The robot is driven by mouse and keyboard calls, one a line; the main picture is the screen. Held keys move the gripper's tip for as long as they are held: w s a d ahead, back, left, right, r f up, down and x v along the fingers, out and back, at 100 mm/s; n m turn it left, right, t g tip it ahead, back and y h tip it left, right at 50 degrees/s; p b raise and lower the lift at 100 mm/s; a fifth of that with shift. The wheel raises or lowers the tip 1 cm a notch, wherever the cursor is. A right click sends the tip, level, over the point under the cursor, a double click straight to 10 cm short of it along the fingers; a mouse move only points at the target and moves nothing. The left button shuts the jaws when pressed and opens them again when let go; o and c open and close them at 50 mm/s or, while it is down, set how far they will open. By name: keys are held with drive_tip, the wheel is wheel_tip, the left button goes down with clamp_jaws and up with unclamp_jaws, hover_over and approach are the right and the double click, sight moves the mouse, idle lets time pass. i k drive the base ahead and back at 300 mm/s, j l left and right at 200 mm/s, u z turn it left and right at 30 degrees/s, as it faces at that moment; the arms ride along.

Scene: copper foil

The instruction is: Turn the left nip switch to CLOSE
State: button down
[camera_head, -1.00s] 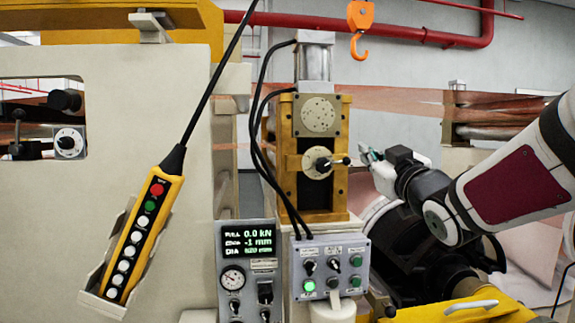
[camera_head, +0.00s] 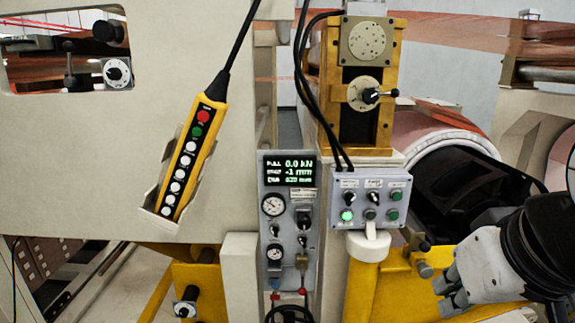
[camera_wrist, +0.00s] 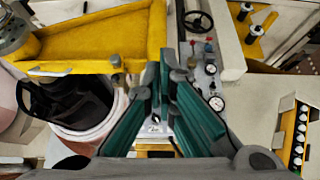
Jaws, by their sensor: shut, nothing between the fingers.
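A grey control box (camera_head: 371,198) sits on the machine's post in the head view. It carries dark switches along the top, among them an upper left switch (camera_head: 349,196), and a lit green lamp (camera_head: 347,215) below that switch. Its small labels are not readable. My gripper (camera_head: 450,298) is at the lower right of the box, apart from it, with its fingers toward the left. In the wrist view my green-padded gripper (camera_wrist: 161,80) is shut and empty. The switch box cannot be made out clearly there; the fingers cover the middle.
A gauge panel (camera_head: 289,215) with a lit display stands left of the box. A yellow pendant (camera_head: 195,150) hangs further left. A knob with a lever (camera_head: 371,95) is above the box. A yellow frame (camera_head: 400,290) lies between my gripper and the post.

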sight(350, 196)
drive_tip(key=i+l+u, duration=0.1)
drive_tip(key=l+u, duration=0.15)
drive_tip(key=l, duration=0.45)
drive_tip(key=l+u, duration=0.25)
drive_tip(key=l, duration=0.4)
drive_tip(key=k+l+u, duration=0.15)
drive_tip(key=l, duration=0.2)
drive_tip(key=l+u, duration=0.1)
drive_tip(key=l, duration=0.25)
drive_tip(key=k+l+u, duration=0.15)
drive_tip(key=l, duration=0.2)
drive_tip(key=k+l+u, duration=0.1)
drive_tip(key=l, duration=0.25)
drive_tip(key=k, duration=0.4)
